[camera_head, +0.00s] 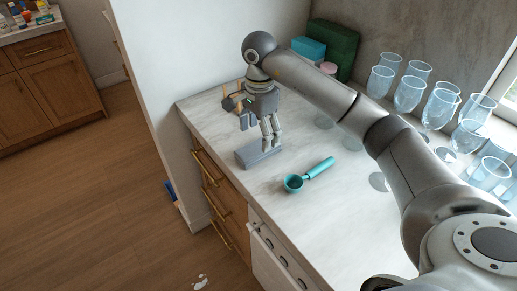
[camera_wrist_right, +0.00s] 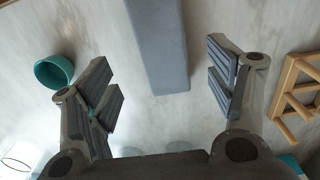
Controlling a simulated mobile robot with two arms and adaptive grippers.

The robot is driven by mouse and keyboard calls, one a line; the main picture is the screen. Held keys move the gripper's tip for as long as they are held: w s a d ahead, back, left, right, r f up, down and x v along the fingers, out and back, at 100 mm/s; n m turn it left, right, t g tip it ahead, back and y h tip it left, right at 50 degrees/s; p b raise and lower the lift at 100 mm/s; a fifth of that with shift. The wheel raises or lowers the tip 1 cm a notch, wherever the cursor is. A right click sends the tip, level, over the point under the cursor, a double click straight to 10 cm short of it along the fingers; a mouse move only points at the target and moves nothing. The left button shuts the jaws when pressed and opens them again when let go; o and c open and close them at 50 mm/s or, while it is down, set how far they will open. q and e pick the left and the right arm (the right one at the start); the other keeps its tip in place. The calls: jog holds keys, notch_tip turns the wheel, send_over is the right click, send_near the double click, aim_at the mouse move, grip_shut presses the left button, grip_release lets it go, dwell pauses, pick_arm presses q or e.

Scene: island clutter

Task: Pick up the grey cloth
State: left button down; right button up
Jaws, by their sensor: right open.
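The grey cloth (camera_head: 260,156) looks like a long folded bar lying on the pale marble counter (camera_head: 335,215), near its front edge. My right gripper (camera_head: 258,132) points down just above and behind it in the head view. My left gripper is not in view.
A teal scoop (camera_head: 293,184) lies right of the cloth. A wooden rack (camera_head: 231,102) stands behind the gripper, partly hidden. Several clear glasses (camera_head: 409,94) fill the back right. A blue box (camera_head: 308,48) and green box (camera_head: 336,46) stand at the back.

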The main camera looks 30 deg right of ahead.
aim_at(255, 148)
jog(key=f+p, duration=0.1)
jog(key=f, duration=0.1)
jog(key=a+f+p, duration=0.1)
jog(key=f, duration=0.1)
jog(key=shift+a+f, duration=0.2)
jog(key=shift+f, duration=0.1)
jog(key=shift+w+d+f, duration=0.1)
jog(key=shift+f, duration=0.45)
jog(key=c, duration=1.1)
jog(key=shift+r+b, duration=0.55)
jog(key=shift+r, duration=0.25)
jog(key=s+a+r, duration=0.1)
jog(key=r, duration=0.1)
jog(key=s+a+r+b, duration=0.1)
jog(key=r, duration=0.1)
jog(key=s+a+r, duration=0.1)
jog(key=r, duration=0.2)
jog(key=shift+r, duration=0.1)
jog(key=s+a+r+b, duration=0.1)
jog(key=s+a+r, duration=0.3)
jog(key=s+a, duration=0.2)
jog(key=shift+s+a+r, duration=0.15)
jog(key=shift+s+a, duration=0.15)
jog(key=shift+s, duration=0.4)
